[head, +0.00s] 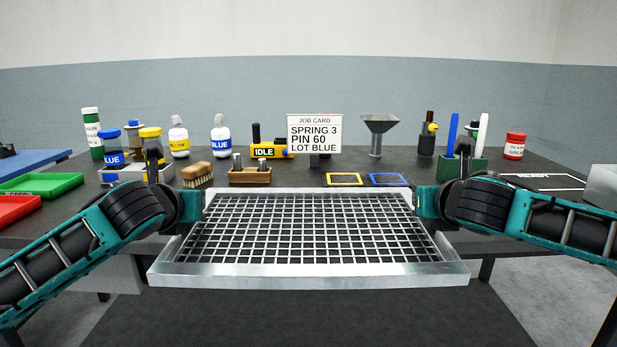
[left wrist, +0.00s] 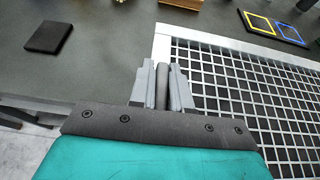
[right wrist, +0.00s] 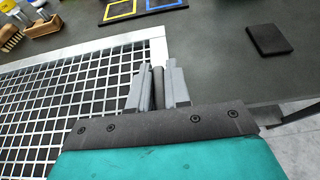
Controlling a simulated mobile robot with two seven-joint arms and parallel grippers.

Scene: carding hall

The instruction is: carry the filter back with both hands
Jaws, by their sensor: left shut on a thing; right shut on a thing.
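The filter (head: 308,275) is a wide pale metal frame with a white grid, seen in the middle of the head view. It looks about level, its near rim sticking out past the table's front edge. My left gripper (head: 199,206) is at its left side, shut on a dark upright bar-like handle (left wrist: 162,84) beside the frame. My right gripper (head: 421,203) is at its right side, shut on a matching handle (right wrist: 158,84). The grid also shows in the left wrist view (left wrist: 240,85) and right wrist view (right wrist: 80,85). Whether the filter touches the table is unclear.
Behind the filter stand a job card (head: 314,134), a wooden block (head: 250,176), a brush (head: 197,174) and a green holder (head: 462,167). Yellow (head: 344,185) and blue (head: 388,185) outlines lie beyond its far rim. Dark pads lie left (left wrist: 50,35) and right (right wrist: 268,39).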

